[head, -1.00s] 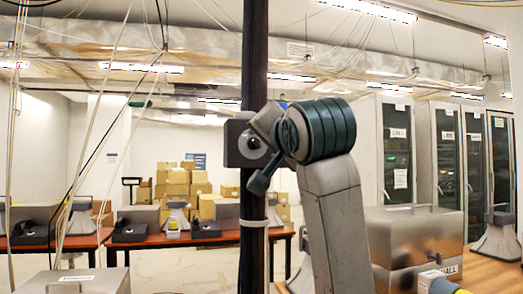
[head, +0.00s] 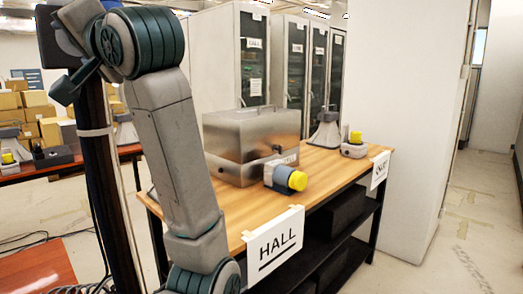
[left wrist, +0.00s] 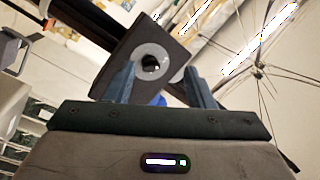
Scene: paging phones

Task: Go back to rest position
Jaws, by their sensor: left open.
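My left gripper (left wrist: 161,88) shows in the left wrist view with its two fingers apart and nothing held between them. Behind the fingers is a dark square part with a round lens. In the head view my left arm is raised at the left, folded at a dark green joint, and its fingers cannot be made out clearly. My right gripper is in neither view.
A wooden table (head: 235,213) with a HALL sign (head: 274,245) stands close on the right. It holds a metal box (head: 250,140), a yellow-capped grey device (head: 285,178) and a grey horn-shaped stand (head: 326,130). A white pillar (head: 410,120) is behind; floor at far right is clear.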

